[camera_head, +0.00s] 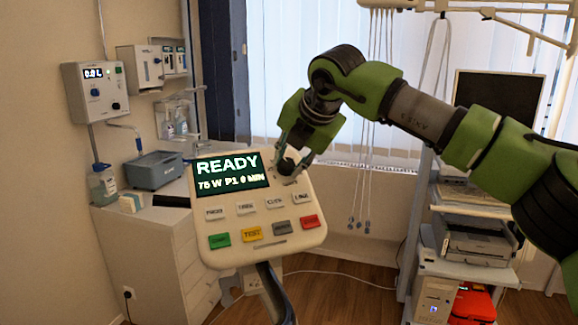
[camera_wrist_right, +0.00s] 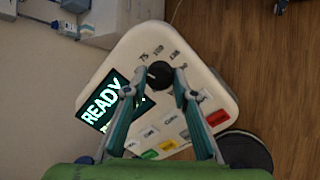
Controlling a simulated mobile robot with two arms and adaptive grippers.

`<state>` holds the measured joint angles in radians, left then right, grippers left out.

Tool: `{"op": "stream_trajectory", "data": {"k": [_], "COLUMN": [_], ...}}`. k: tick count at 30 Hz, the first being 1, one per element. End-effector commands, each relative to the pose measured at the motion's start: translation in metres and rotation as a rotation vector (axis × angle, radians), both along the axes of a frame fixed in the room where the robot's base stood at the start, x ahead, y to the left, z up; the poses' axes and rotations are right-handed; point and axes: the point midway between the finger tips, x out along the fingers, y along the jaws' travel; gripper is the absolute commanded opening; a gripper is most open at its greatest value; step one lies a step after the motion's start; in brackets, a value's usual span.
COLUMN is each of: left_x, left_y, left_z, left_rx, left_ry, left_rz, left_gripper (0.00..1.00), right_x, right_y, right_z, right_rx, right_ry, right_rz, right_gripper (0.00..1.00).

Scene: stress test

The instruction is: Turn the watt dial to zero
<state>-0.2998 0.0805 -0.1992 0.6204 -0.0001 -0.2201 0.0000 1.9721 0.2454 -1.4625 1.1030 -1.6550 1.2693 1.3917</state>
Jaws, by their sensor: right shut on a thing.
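A white control console (camera_head: 262,243) stands tilted on a post in the middle of the head view. Its dark screen (camera_head: 232,173) reads "READY" and "75 W P1 0 MIN". The black watt dial (camera_head: 287,166) sits at the console's upper right. My right gripper (camera_head: 292,155) reaches down to it, its fingers on either side of the dial and shut on it. In the right wrist view the dial (camera_wrist_right: 160,74) lies between the two fingertips (camera_wrist_right: 157,92), with printed numbers around it, "75" among them. My left gripper is not in view.
Several grey keys and green (camera_head: 219,240), yellow (camera_head: 252,234) and red (camera_head: 310,222) buttons lie below the dial. A white cabinet (camera_head: 150,250) stands at the left under a wall unit (camera_head: 95,92). A cart with a monitor (camera_head: 498,103) stands at the right, behind my right arm.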

Motion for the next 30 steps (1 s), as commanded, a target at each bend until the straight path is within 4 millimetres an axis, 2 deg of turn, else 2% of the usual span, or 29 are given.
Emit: {"op": "stream_trajectory", "data": {"k": [3,11,30], "left_x": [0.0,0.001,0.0], "left_y": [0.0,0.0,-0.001], "left_z": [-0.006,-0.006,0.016], "left_rx": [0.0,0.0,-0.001], "left_ry": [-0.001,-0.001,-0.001], "left_rz": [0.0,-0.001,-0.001], "left_gripper": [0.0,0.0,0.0], "right_x": [0.0,0.001,0.002], "right_y": [0.0,0.0,-0.001], "right_z": [-0.002,0.0,0.004], "right_rx": [-0.06,-0.202,-0.549], "right_ry": [-0.024,-0.081,-0.222], "right_rz": [0.086,0.281,0.759], "right_gripper": [0.04,0.04,0.04]}}
